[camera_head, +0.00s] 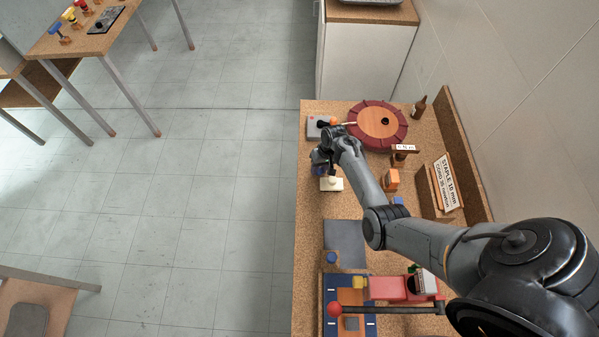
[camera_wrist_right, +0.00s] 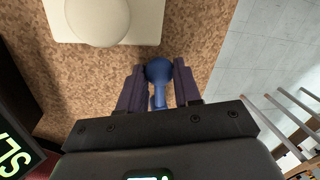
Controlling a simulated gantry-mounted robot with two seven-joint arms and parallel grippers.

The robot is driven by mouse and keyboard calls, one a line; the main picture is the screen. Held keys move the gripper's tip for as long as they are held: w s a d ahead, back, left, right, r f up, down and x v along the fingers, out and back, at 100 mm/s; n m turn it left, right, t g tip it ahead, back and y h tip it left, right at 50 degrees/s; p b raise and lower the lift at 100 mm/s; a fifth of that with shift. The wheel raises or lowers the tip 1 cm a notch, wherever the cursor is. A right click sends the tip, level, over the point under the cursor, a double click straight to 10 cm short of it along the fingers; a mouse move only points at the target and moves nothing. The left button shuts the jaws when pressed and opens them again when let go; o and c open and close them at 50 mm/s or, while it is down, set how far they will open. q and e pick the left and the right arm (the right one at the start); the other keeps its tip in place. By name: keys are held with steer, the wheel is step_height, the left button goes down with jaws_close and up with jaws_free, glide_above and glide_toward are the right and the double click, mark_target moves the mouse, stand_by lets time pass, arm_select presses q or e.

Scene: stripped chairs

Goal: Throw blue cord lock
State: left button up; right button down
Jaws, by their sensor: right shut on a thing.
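The blue cord lock (camera_wrist_right: 159,72) has a round head and a narrow stem. In the right wrist view it sits between the two dark fingers of my right gripper (camera_wrist_right: 158,84), which is shut on it. In the head view my right gripper (camera_head: 320,164) is at the left edge of the cork-topped bench, beside a cream block with a round knob (camera_head: 332,184). That block also shows at the top of the wrist view. Whether the cord lock touches the bench cannot be told. My left gripper is not in view.
On the bench (camera_head: 312,225) stand a round red-rimmed turntable (camera_head: 378,122), a brown bottle (camera_head: 419,107), an orange box (camera_head: 391,180), a labelled holder (camera_head: 447,184) and a red-and-yellow device (camera_head: 390,288). A grey mat (camera_head: 345,243) lies nearer. Open tiled floor (camera_head: 200,200) is left of the bench.

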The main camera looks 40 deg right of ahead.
steer(key=c, duration=1.1)
jaws_free()
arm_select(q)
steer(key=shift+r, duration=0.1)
arm_select(e)
steer(key=shift+d+r, duration=0.1)
steer(key=shift+r, duration=0.5)
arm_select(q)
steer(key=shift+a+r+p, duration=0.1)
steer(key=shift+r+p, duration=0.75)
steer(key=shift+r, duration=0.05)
arm_select(e)
steer(key=shift+s+d+r, duration=0.2)
steer(key=shift+d+r, duration=0.1)
steer(key=shift+r, duration=1.25)
steer(key=shift+s+d+r, duration=0.15)
steer(key=shift+d+r, duration=0.1)
steer(key=shift+r, duration=1.35)
steer(key=shift+s+d+r, duration=0.2)
steer(key=shift+d+r, duration=0.1)
steer(key=shift+r, duration=1.25)
